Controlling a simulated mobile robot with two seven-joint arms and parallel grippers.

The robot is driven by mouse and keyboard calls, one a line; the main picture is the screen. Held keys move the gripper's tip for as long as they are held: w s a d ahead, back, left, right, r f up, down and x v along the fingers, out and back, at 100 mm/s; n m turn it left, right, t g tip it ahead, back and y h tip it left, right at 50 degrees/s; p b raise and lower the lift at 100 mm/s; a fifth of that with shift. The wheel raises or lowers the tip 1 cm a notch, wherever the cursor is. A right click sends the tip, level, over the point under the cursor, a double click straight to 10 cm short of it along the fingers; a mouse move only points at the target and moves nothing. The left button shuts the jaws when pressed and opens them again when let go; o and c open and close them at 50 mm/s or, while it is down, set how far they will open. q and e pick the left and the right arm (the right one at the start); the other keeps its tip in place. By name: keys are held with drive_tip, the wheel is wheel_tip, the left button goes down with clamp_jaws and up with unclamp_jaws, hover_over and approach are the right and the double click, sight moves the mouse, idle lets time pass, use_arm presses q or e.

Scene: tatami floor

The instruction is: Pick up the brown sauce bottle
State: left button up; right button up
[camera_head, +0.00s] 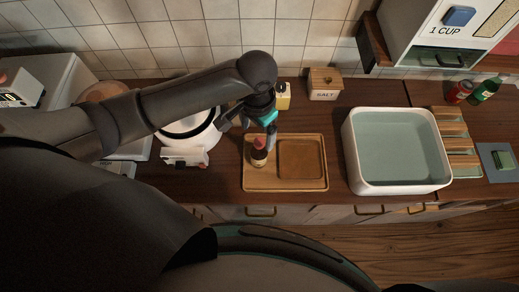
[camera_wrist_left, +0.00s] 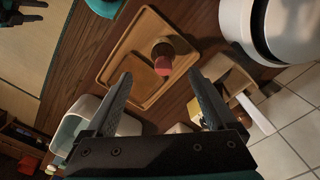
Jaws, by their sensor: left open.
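The brown sauce bottle (camera_head: 259,155), dark brown with a red cap, stands upright on the left part of a wooden tray (camera_head: 288,186). My left gripper (camera_head: 263,133) is open above and close to the bottle, partly covering its top in the head view. In the left wrist view the bottle (camera_wrist_left: 163,49) shows cap-on, beyond the fingertips of the open left gripper (camera_wrist_left: 160,76) and roughly centred between them. Nothing is held. A dark shape at the top left of the wrist view may be my right gripper (camera_wrist_left: 24,12); its jaws are unclear.
A white scale-like appliance (camera_head: 186,157) stands left of the tray. A yellow bottle (camera_head: 283,98) and a wooden salt box (camera_head: 325,85) stand behind it. A large white basin (camera_head: 397,186) is to the right, beside a slatted wooden rack (camera_head: 456,145). Red and green bottles stand far right.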

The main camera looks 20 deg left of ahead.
sight(258, 145)
use_arm(q)
wheel_tip(258, 145, down, 6)
drive_tip(key=shift+f, duration=0.15)
drive_tip(key=shift+w+d+f+b, duration=0.1)
drive_tip(key=shift+w+f+b, duration=0.1)
drive_tip(key=shift+f, duration=0.65)
drive_tip(key=shift+w+a+f+b, duration=0.1)
drive_tip(key=shift+w+f+b, duration=0.1)
drive_tip(key=shift+f, duration=0.7)
drive_tip(key=shift+w+d+f+b, duration=0.1)
drive_tip(key=shift+w+f+b, duration=0.1)
drive_tip(key=shift+f, duration=0.65)
clamp_jaws()
